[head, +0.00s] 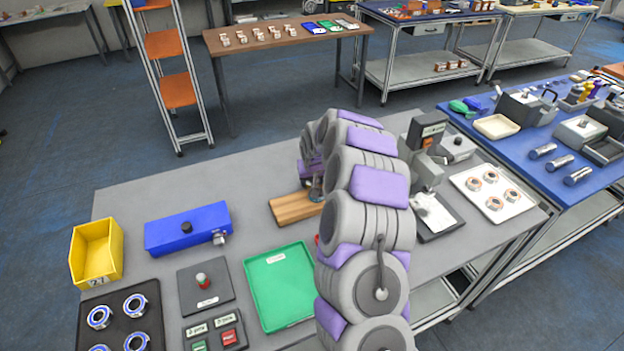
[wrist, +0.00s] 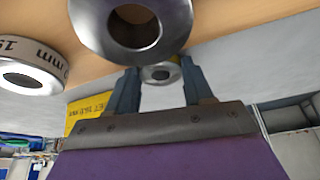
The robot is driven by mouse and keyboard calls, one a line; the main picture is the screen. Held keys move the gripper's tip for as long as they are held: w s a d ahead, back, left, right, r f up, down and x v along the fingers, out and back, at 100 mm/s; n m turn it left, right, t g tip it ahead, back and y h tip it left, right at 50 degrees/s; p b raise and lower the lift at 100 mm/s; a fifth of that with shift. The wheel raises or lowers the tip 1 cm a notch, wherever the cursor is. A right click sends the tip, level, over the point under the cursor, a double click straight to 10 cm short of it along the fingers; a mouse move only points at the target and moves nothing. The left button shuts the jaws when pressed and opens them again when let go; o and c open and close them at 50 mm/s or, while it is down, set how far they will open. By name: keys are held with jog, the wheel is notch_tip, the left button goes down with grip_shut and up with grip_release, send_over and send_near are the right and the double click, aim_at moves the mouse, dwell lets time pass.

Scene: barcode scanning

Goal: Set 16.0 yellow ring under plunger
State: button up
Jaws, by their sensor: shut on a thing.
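My gripper (wrist: 158,75) shows in the wrist view with its two dark fingers on either side of a small silver ring (wrist: 160,74). A little yellow shows at this ring's upper edge, and the ring sits between the fingers. In the head view the gripper is largely hidden behind my arm, near a wooden block (head: 292,208). A larger silver ring (wrist: 181,40) is close in front of the fingertips in the wrist view. Another ring (wrist: 28,80), its label partly readable, is at left. A grey stand device (head: 424,165) is right of my arm; I cannot make out its plunger.
A white tray with several rings (head: 515,215) lies right of the grey device. A blue box (head: 188,230), yellow bin (head: 97,250) and green tray (head: 280,285) are on the left part of the grey table (head: 150,195). The table behind the blue box is clear.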

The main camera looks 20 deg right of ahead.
jog(key=shift+f, duration=0.2)
jog(key=o, duration=1.2)
jog(key=shift+s+f, duration=0.1)
jog(key=shift+s, duration=0.1)
